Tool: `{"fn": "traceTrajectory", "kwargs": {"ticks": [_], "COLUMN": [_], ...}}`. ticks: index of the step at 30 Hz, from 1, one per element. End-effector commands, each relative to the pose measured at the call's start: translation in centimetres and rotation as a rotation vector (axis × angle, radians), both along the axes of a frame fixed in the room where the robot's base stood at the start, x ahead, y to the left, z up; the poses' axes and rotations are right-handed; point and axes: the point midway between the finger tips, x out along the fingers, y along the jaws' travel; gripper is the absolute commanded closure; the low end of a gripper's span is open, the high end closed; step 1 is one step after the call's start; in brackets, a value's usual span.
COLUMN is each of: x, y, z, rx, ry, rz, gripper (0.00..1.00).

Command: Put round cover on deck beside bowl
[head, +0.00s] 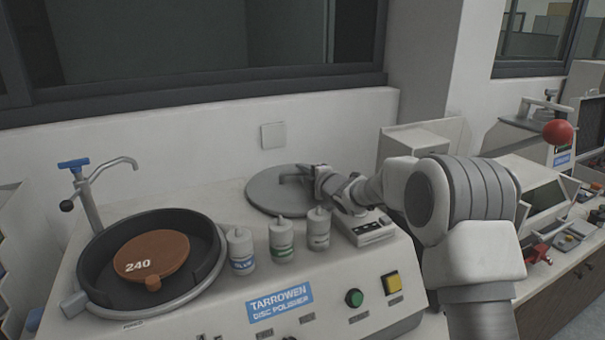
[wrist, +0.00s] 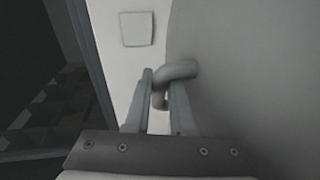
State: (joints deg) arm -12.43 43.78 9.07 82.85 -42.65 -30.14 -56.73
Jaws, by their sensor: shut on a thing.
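The round cover (head: 266,193) is a flat grey disc at the back of the polisher deck, behind the bottles. It also fills the right side of the wrist view (wrist: 250,90). My gripper (head: 312,174) is at the cover's right side and is shut on its curved handle (wrist: 178,72). In the head view I cannot tell whether the cover touches the deck (head: 215,207). The black bowl (head: 87,262) is at the left of the deck and is uncovered. It holds a brown disc (head: 160,255) marked 240.
Three white bottles (head: 281,240) stand between the bowl and my arm, in front of the cover. A tap (head: 90,200) rises behind the bowl. A wall (head: 190,165) stands close behind the deck. Green (head: 354,298) and yellow (head: 391,283) buttons are on the front panel.

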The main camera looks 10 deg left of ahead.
Motion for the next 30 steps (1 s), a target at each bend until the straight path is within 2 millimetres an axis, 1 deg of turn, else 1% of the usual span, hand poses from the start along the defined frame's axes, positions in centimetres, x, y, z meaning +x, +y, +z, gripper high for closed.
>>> {"fn": "traceTrajectory", "kwargs": {"ticks": [1,4,8,9,11,12,14,21,25,27,30], "x": [0.0,0.0,0.0,0.0,0.0,0.0,0.0,0.0,0.0,-0.5,-1.5], "y": [0.0,0.0,0.0,0.0,0.0,0.0,0.0,0.0,0.0,-0.5,-1.3], "z": [0.3,0.3,-0.1,-0.2,-0.1,-0.1,-0.1,-0.1,0.3,0.2,0.4], "rx": [0.003,0.002,0.002,0.0,0.0,0.0,0.0,0.0,0.0,-0.001,0.0], "ry": [-0.004,-0.004,-0.004,-0.001,-0.001,-0.001,-0.001,0.0,0.001,0.001,0.0], "rz": [0.001,0.001,0.001,0.001,0.001,0.001,0.001,0.001,0.001,0.0,0.0], "gripper": [1.0,1.0,1.0,0.76,0.65,0.58,0.48,0.48,0.48,0.48,0.48]}}
